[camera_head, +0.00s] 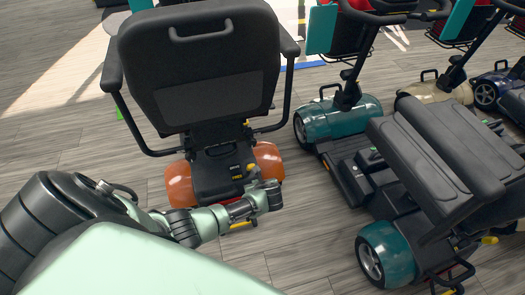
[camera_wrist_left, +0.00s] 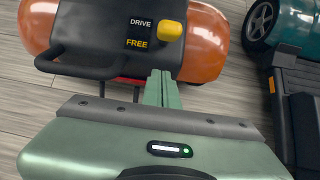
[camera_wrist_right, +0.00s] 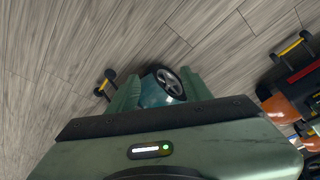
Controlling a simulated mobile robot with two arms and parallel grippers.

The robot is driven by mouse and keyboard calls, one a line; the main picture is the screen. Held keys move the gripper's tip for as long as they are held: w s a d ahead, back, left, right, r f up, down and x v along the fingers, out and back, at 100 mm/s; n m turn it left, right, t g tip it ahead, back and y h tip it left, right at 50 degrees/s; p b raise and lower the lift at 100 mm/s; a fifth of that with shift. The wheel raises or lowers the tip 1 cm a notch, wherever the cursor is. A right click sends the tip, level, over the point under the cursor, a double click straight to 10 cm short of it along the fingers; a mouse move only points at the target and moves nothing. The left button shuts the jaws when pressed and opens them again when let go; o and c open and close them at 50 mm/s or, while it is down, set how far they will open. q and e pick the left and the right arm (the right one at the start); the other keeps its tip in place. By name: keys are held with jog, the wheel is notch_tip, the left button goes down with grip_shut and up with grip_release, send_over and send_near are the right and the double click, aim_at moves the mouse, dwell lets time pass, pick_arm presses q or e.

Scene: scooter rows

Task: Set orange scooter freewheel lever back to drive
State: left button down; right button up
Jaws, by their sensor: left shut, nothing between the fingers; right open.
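The orange scooter shows from behind in the head view, with an orange rear fender (camera_head: 268,160) and a black seat (camera_head: 200,65). Its yellow freewheel lever (camera_head: 251,168) is on the rear housing. In the left wrist view the lever's knob (camera_wrist_left: 170,31) stands right of the white DRIVE and yellow FREE labels, its lower part about level with FREE. My left gripper (camera_wrist_left: 160,76) is shut and empty, its tips just below the knob with a small gap in the picture. My right gripper (camera_wrist_right: 158,80) is open and empty, over floor and a teal wheel cover; the head view does not show it.
A teal scooter (camera_head: 345,115) stands right of the orange one. A black bar (camera_wrist_left: 75,68) juts from the orange scooter's rear. Bare wood floor (camera_head: 300,235) lies between.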

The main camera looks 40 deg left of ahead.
pick_arm(q)
jog(key=p+v, duration=0.3)
jog(key=v, duration=0.4)
jog(key=shift+s+r, duration=0.15)
jog(key=shift+r, duration=0.15)
pick_arm(e)
notch_tip(320, 180, down, 14)
jog(key=s+g, duration=0.1)
jog(key=shift+s+r, duration=0.15)
jog(key=shift+s, duration=0.2)
jog(key=shift+a, duration=0.1)
